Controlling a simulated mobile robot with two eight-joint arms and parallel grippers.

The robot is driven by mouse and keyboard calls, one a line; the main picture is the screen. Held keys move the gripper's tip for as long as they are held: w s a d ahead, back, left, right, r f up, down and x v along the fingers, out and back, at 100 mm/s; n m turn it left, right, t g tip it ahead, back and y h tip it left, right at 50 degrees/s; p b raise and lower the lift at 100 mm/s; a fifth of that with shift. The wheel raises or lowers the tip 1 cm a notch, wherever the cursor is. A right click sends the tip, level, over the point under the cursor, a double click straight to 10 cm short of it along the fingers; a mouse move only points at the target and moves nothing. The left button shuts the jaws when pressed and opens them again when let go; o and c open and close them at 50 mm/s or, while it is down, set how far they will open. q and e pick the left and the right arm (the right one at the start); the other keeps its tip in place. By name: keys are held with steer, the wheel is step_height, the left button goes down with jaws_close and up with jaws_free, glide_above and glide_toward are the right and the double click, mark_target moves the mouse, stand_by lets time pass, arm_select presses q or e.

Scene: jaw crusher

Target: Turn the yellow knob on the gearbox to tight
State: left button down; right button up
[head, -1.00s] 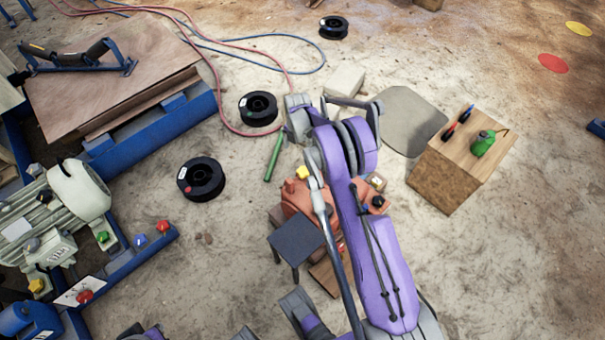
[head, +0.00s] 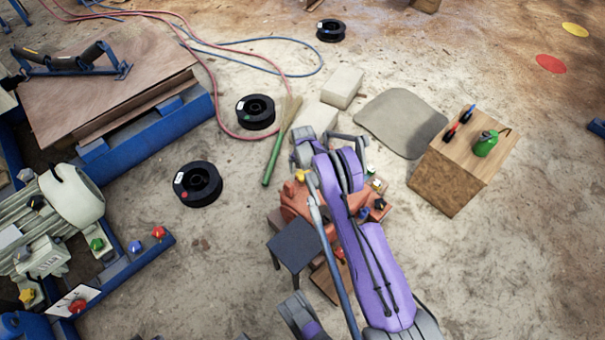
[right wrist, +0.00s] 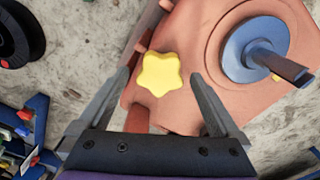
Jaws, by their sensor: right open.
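The yellow star-shaped knob (right wrist: 161,74) sits on the orange-red gearbox (right wrist: 190,48) in the right wrist view. In the head view the yellow knob (head: 299,176) shows at the gearbox's (head: 294,203) upper left, beside my purple right arm, which covers part of the gearbox. My right gripper (right wrist: 161,80) is open and empty, with one finger on each side of the knob in the wrist picture. I cannot tell whether the fingers touch it or how far above it they are. No tight marking is readable. My left gripper is not in view.
A blue-grey shaft with a flange (right wrist: 250,50) stands right of the knob. A dark grey stool (head: 294,243) is by the gearbox. A broom (head: 274,155), pale blocks (head: 343,87) and black spools (head: 197,183) lie beyond. A wooden box (head: 447,183) stands right.

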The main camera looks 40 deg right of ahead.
steer(key=shift+f, duration=0.2)
steer(key=c, duration=1.4)
